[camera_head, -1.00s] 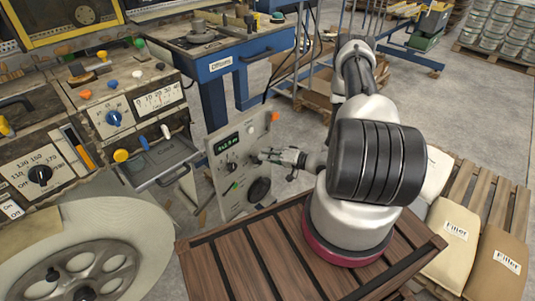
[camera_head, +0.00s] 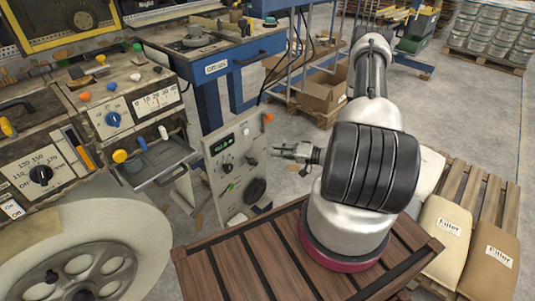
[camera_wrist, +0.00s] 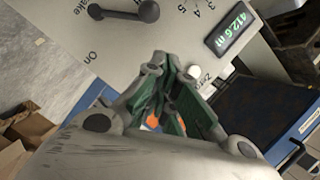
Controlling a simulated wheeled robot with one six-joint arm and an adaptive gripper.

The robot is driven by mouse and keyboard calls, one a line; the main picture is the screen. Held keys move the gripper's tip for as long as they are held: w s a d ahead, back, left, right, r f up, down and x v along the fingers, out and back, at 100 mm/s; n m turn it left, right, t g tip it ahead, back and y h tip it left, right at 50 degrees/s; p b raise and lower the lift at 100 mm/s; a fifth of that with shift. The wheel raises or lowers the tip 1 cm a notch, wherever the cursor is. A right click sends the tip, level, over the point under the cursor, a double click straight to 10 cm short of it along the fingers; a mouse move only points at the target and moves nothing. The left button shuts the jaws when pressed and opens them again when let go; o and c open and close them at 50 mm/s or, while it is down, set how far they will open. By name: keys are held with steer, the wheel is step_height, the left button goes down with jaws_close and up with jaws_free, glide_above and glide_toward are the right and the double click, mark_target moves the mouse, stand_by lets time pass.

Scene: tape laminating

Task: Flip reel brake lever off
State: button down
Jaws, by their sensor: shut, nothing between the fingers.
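The panel (camera_head: 222,185) with a green readout (camera_head: 221,146) stands left of my gripper (camera_head: 277,151). In the wrist view a dark lever with rounded ends (camera_wrist: 122,13) lies across the panel at the top, beside lettering ending in "ake". I cannot tell which marked position the lever is in. My gripper (camera_wrist: 165,62) has its green-padded fingers together and empty. It is apart from the lever, which appears beyond the fingertips and to the left.
A white button (camera_wrist: 195,72) and the green readout (camera_wrist: 231,32) lie near the gripper's right side in the wrist view. The panel also has a large black knob (camera_head: 255,190). A blue workbench (camera_head: 240,66) stands behind. The slatted wooden platform (camera_head: 235,265) is below my arm.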

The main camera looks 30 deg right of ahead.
steer(key=v, duration=0.5)
steer(key=shift+s+r, duration=0.35)
steer(key=shift+s, duration=0.1)
